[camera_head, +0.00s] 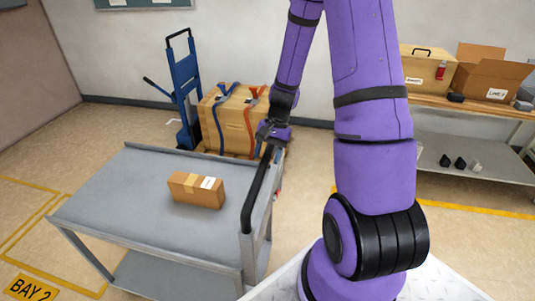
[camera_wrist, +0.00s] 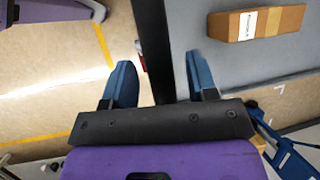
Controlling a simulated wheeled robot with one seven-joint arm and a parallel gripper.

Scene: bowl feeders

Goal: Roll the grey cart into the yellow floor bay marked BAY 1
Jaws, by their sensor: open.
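The grey cart (camera_head: 130,190) stands upright on the floor at left centre, with a flat top, a lower shelf and a black push handle (camera_head: 256,195) along its right end. My gripper (camera_head: 273,134) is at the far end of that handle. In the wrist view the two blue fingers of my gripper (camera_wrist: 159,62) are open, one on each side of the black handle (camera_wrist: 152,35), with gaps showing on both sides. A cardboard box (camera_head: 197,190) lies on the cart top and also shows in the wrist view (camera_wrist: 256,23). No BAY 1 marking is readable.
A BAY 2 label (camera_head: 30,288) and yellow floor lines lie at lower left. Behind the cart stand a blue hand truck (camera_head: 186,95) and a strapped crate (camera_head: 235,122). A bench with boxes (camera_head: 488,80) is at right. Floor left of the cart is clear.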

